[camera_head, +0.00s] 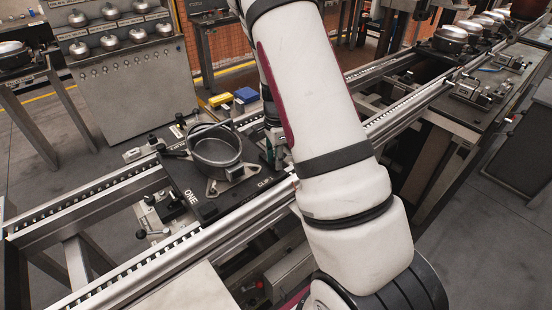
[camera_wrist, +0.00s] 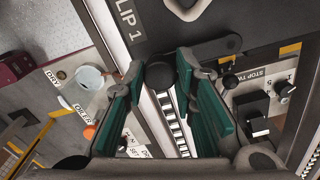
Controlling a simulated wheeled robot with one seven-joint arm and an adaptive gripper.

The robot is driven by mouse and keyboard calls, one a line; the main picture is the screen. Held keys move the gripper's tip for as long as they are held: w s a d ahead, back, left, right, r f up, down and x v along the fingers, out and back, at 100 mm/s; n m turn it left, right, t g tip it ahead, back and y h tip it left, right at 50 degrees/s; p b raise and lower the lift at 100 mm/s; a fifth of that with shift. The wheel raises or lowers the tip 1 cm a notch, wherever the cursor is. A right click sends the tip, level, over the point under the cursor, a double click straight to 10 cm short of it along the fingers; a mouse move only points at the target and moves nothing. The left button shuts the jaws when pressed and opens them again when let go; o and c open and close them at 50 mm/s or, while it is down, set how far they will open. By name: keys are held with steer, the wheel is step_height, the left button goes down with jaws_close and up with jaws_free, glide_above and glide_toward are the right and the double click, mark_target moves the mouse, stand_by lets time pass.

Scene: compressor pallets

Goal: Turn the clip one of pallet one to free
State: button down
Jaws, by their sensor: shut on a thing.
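In the wrist view, clip one shows as a dark lever (camera_wrist: 218,48) on the edge of the dark pallet, near a label reading "CLIP 1". A round black knob (camera_wrist: 160,76) is between the green-padded fingers of my gripper (camera_wrist: 160,70), which is shut on it. In the head view, pallet one (camera_head: 190,203), marked "ONE", lies across the conveyor rails and bears a grey open metal housing (camera_head: 215,150). My gripper (camera_head: 270,152) is at the pallet's right side there, mostly hidden by my arm, and the clip is hidden too.
In the wrist view, a control box (camera_wrist: 262,105) with a "STOP" label and knobs is at right. A panel with a white cup-like part (camera_wrist: 90,78) is at left. Blue (camera_head: 246,94) and yellow (camera_head: 221,100) blocks lie behind the pallet in the head view.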

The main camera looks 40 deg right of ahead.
stand_by(0.3)
steer(key=c, duration=1.3)
jaws_free()
step_height(320, 180, up, 12)
